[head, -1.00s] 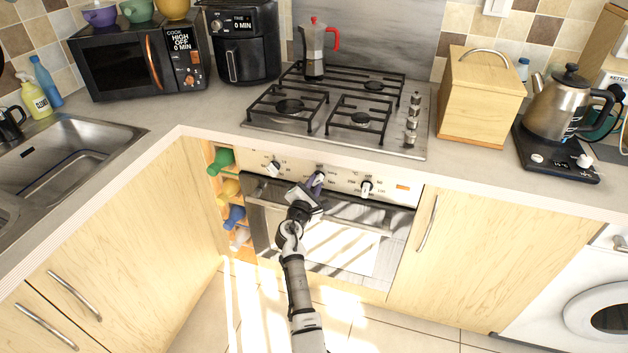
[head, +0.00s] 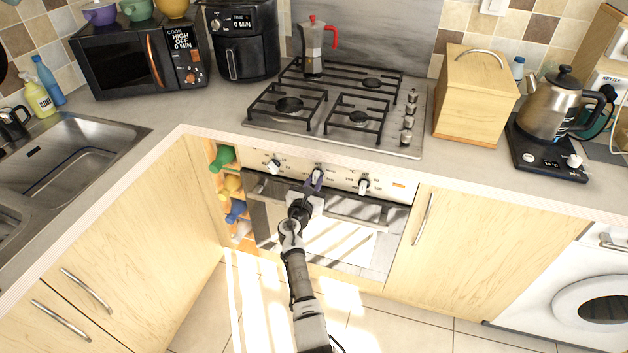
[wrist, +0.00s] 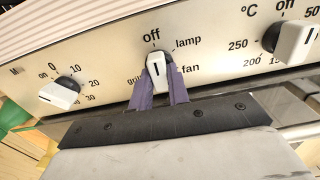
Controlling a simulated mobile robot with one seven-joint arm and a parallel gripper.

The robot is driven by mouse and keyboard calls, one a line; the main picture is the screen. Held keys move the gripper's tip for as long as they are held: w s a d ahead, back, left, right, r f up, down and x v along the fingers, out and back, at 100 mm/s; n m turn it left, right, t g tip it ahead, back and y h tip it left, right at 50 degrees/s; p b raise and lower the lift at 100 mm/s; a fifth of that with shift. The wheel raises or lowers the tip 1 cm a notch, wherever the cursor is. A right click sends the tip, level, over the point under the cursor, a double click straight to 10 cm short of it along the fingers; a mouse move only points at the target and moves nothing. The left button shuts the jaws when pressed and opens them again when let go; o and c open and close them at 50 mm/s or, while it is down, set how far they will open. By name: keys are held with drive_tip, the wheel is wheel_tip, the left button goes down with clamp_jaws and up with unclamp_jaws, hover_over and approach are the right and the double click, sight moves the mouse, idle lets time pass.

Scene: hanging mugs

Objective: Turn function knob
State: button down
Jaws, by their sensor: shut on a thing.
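The function knob (wrist: 157,66) is the white middle knob on the oven panel, with "off", "lamp", "fan" and a partly covered "grill" printed around it. Its dark line stands nearly upright in the wrist view, toward "off". My gripper (wrist: 159,87) is shut on the knob, one purple finger on each side. In the head view my gripper (head: 316,180) reaches the panel from below, and the knob is small and mostly hidden by the fingers.
A timer knob (wrist: 60,95) sits left of the function knob and a temperature knob (wrist: 292,40) sits right. The oven door handle (head: 352,219) runs just below the panel. The hob (head: 335,105) is above, and the floor in front is clear.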

drive_tip(key=shift+f, duration=0.1)
idle(0.3)
drive_tip(key=c, duration=1.3)
unclamp_jaws()
drive_tip(key=shift+c, duration=0.2)
drive_tip(key=b+v, duration=0.1)
drive_tip(key=v, duration=1.3)
drive_tip(key=shift+w, duration=0.1)
